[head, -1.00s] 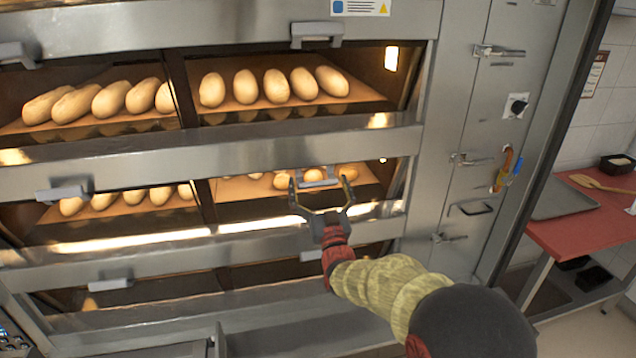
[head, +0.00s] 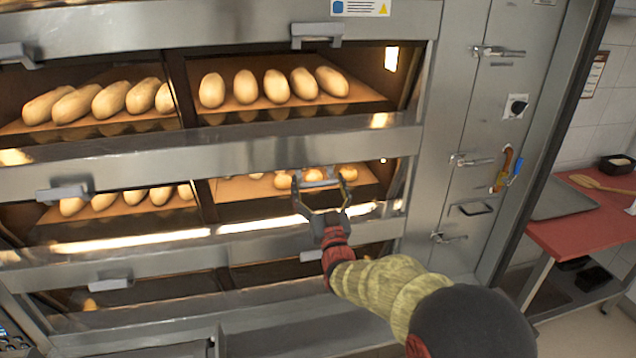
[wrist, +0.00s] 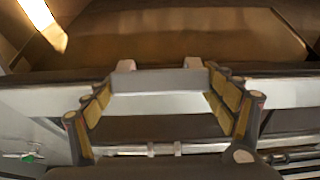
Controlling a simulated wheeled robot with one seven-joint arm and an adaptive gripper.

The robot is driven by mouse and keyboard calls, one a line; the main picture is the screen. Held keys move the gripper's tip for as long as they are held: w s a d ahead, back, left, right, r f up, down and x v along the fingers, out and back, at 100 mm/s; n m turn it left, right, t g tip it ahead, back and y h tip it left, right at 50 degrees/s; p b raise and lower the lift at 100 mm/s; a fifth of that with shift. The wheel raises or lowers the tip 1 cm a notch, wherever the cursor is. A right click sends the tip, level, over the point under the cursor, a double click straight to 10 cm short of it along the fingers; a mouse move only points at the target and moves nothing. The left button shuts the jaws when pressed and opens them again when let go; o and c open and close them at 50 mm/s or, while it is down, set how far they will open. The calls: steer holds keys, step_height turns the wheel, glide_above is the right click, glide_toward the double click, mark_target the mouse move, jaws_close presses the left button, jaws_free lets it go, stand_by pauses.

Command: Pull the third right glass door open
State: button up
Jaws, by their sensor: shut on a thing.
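The right glass door (head: 250,203) in the deck where my gripper works looks shut, with a few loaves behind it. Its grey bar handle (head: 318,178) is partly hidden by my gripper (head: 320,178) in the head view. In the wrist view the handle (wrist: 160,82) lies crosswise between the fingers of my gripper (wrist: 160,90). The fingers press on its two ends, and its two mounts run to the metal door frame.
The right door above has its own handle (head: 316,34) and loaves inside. Another handle (head: 318,256) sits below my gripper. At right are the latched steel side panel (head: 470,130) and a red-topped table (head: 590,235) with a tray.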

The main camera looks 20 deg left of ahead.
steer(key=shift+r, duration=0.15)
steer(key=shift+s+r, duration=0.1)
steer(key=shift+r, duration=0.1)
steer(key=shift+d+r+g+h+p, duration=0.15)
steer(key=shift+g+h+p, duration=0.25)
steer(key=shift+g+p, duration=0.25)
steer(key=o, duration=1.5)
steer(key=shift+o, duration=0.7)
steer(key=v, duration=1.2)
